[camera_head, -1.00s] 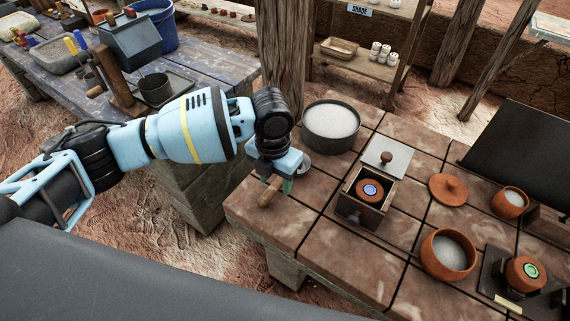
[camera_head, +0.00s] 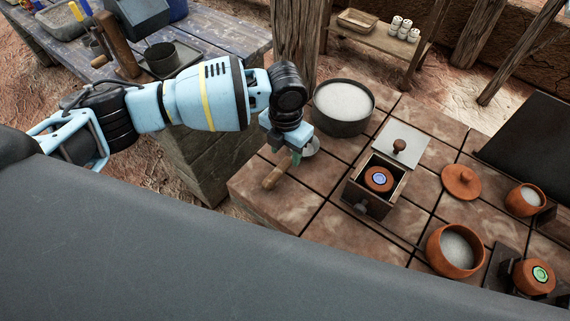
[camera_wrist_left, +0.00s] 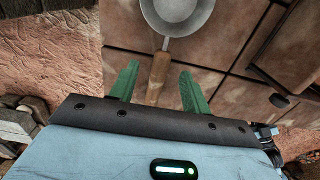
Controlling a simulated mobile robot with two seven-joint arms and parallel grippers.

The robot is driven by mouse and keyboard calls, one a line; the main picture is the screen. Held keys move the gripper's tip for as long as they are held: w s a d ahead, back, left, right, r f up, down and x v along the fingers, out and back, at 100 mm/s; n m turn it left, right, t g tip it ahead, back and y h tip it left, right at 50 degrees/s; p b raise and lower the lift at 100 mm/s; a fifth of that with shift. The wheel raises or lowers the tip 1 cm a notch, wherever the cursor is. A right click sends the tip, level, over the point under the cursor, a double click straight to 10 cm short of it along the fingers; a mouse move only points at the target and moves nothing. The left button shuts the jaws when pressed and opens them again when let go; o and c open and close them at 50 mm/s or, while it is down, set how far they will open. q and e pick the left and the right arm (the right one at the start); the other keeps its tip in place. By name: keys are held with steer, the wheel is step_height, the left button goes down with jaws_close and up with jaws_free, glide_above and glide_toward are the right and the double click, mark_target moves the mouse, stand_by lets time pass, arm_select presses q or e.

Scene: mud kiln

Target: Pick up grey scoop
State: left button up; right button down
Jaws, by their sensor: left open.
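The grey scoop has a round metal bowl (camera_wrist_left: 177,14) and a wooden handle. It lies on the brick-tiled table, and its bowl also shows in the head view (camera_head: 310,147), partly hidden by my gripper. My left gripper (camera_head: 284,158) is above the scoop, pointing down. In the left wrist view, its green fingers (camera_wrist_left: 160,85) are open, with the wooden handle (camera_wrist_left: 158,75) showing between them. The fingers do not appear to touch the handle; the height gap is hard to tell. My right gripper is not in view.
A dark pan of white powder (camera_head: 343,122) stands just behind the scoop. A wooden box (camera_head: 372,205) holding a terracotta jar with a blue mark is to the right. Terracotta pots (camera_head: 435,262) stand farther right. The table's front-left edge is close to the handle.

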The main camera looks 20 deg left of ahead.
mark_target(285, 162)
arm_select(q)
steer(key=f, duration=0.4)
steer(key=shift+s+f, duration=0.25)
steer(key=shift+f, duration=0.15)
steer(key=shift+c, duration=0.5)
jaws_close()
